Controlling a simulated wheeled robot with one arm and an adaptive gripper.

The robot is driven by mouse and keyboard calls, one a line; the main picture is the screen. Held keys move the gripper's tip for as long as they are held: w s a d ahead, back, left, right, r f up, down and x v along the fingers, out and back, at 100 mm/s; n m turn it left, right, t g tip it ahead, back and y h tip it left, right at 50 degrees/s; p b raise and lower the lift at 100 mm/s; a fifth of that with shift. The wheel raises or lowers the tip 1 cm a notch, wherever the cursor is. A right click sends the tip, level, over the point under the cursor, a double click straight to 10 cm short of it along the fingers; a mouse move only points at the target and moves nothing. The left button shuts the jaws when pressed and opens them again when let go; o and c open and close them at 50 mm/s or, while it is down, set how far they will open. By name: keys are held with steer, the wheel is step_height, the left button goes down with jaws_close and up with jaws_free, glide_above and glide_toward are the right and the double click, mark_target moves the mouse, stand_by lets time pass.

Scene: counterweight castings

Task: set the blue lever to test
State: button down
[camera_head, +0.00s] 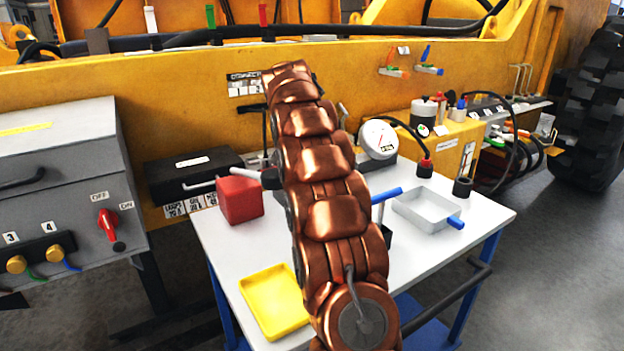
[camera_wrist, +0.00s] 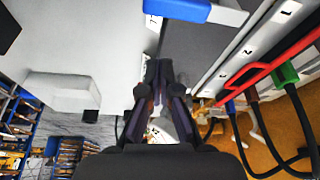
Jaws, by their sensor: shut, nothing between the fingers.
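A small blue lever (camera_head: 427,53) stands tilted on a mount on the yellow machine, just right of an orange lever (camera_head: 390,57), in the head view. In the wrist view a blue bar-shaped piece (camera_wrist: 188,10) lies at the top edge, beside a white label; I cannot tell if it is the same lever. My gripper (camera_wrist: 159,72) is shut and empty in the wrist view, its dark fingertips apart from and below the blue piece. In the head view my copper arm hides the gripper. The lever's position markings are too small to read.
A white table (camera_head: 235,250) holds a red block (camera_head: 240,199), a yellow tray (camera_head: 273,302), a grey tray (camera_head: 428,209) and a round gauge (camera_head: 378,140). A grey cabinet with a red switch (camera_head: 109,225) stands left. Cables and a red bar (camera_wrist: 265,70) are at right in the wrist view.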

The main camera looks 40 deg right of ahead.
steer(key=v, duration=0.7)
steer(key=shift+w, duration=0.2)
steer(key=shift+r, duration=0.2)
stand_by(0.7)
